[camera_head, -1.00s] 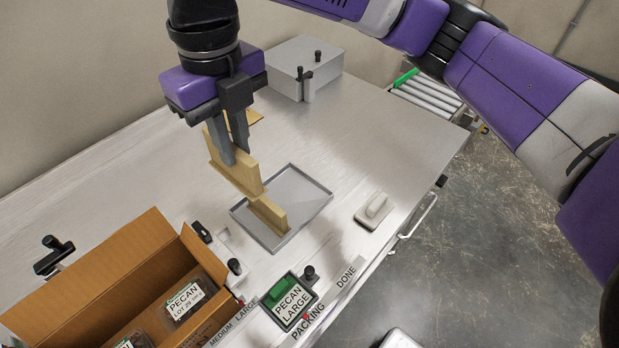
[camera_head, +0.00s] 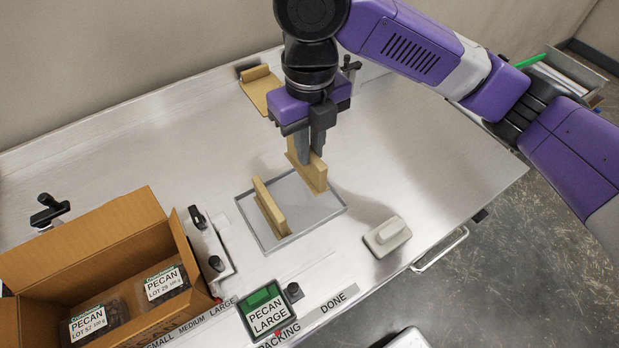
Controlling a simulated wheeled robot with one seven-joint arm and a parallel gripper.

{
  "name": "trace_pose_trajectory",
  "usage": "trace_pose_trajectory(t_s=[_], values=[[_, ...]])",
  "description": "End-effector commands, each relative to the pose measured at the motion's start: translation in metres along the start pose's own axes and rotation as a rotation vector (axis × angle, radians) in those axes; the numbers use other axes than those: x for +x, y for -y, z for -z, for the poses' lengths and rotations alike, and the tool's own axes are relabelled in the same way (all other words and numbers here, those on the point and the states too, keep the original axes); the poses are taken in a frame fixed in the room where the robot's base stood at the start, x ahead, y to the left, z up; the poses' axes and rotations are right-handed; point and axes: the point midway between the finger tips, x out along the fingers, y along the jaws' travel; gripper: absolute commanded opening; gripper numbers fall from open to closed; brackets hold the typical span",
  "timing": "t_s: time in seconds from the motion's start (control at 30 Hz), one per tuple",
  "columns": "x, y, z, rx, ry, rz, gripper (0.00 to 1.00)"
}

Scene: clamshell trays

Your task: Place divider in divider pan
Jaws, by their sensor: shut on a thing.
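The divider pan (camera_head: 287,240) is a shallow grey tray with a thin rim, flat on the metal table. One wooden divider (camera_head: 268,205) stands upright in its left part. My gripper (camera_head: 312,157) is shut on a second wooden divider (camera_head: 313,173), a light board with a wider base strip. The held divider is upright over the pan's back right part. I cannot tell whether its base touches the pan. The gripper fingers cover part of its upper edge.
A wooden piece (camera_head: 262,90) lies at the back of the table. A cardboard box (camera_head: 95,250) with labelled pecan packs stands at the left front. A PECAN LARGE sign (camera_head: 265,309) is in front.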

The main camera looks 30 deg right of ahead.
Motion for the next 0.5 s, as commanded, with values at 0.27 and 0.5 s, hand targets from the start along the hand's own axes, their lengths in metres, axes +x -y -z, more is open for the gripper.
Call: trace_pose_trajectory(t_s=[0.27, 0.5], values=[[0.047, 0.0, 0.0, 0.002, -0.001, -0.001, 0.0], [0.063, 0.0, 0.001, 0.001, -0.002, 0.0, 0.0]])
